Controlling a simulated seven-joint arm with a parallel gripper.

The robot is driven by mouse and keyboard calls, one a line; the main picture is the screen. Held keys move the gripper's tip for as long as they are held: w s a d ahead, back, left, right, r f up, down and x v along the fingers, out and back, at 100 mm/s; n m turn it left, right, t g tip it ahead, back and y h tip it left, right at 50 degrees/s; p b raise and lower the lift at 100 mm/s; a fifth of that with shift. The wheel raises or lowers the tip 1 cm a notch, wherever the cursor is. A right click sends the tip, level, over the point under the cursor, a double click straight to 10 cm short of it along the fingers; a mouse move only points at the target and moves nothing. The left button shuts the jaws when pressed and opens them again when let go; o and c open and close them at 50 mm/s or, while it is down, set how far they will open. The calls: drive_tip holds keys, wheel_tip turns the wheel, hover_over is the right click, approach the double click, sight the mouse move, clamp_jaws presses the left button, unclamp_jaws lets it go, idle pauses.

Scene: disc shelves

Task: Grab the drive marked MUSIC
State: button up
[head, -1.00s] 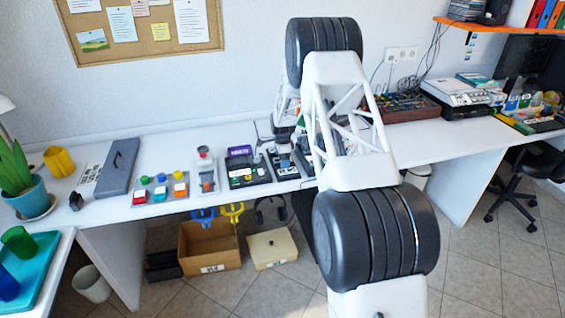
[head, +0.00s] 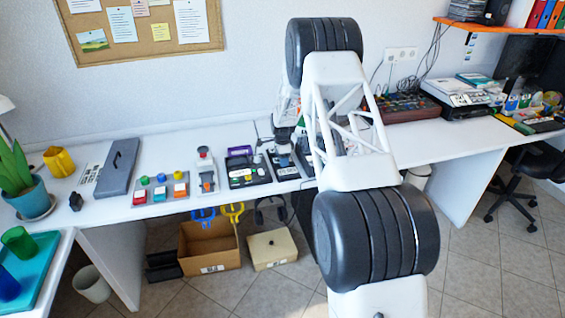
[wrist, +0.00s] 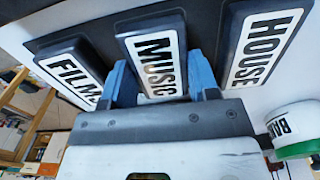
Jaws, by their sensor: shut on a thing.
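In the wrist view the drive marked MUSIC (wrist: 153,62) is a dark block with a white label. My gripper (wrist: 160,84) is shut on it, with one blue finger at each side. The drive marked FILMS (wrist: 72,72) is to its left and the drive marked HOUSE (wrist: 258,48) to its right; both are outside the fingers. The three stand against a dark surface, and I cannot tell whether MUSIC is clear of it. In the head view my arm partly hides the gripper and drives.
The white desk (head: 225,135) holds a black tray (head: 248,178), a purple item (head: 239,150), coloured buttons (head: 160,180) and a grey case (head: 117,168). A white-and-green container marked BA (wrist: 290,130), partly cut off, is at right in the wrist view. A cardboard box (head: 208,252) stands below.

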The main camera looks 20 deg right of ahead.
drive_tip(key=shift+r, duration=0.15)
drive_tip(key=shift+r, duration=0.8)
wheel_tip(320, 180, up, 2)
drive_tip(key=shift+r, duration=0.1)
drive_tip(key=s, duration=0.5)
drive_tip(key=s+a, duration=0.1)
drive_tip(key=s, duration=0.4)
drive_tip(key=s+r, duration=0.1)
drive_tip(key=s, duration=0.5)
drive_tip(key=shift+a, duration=0.4)
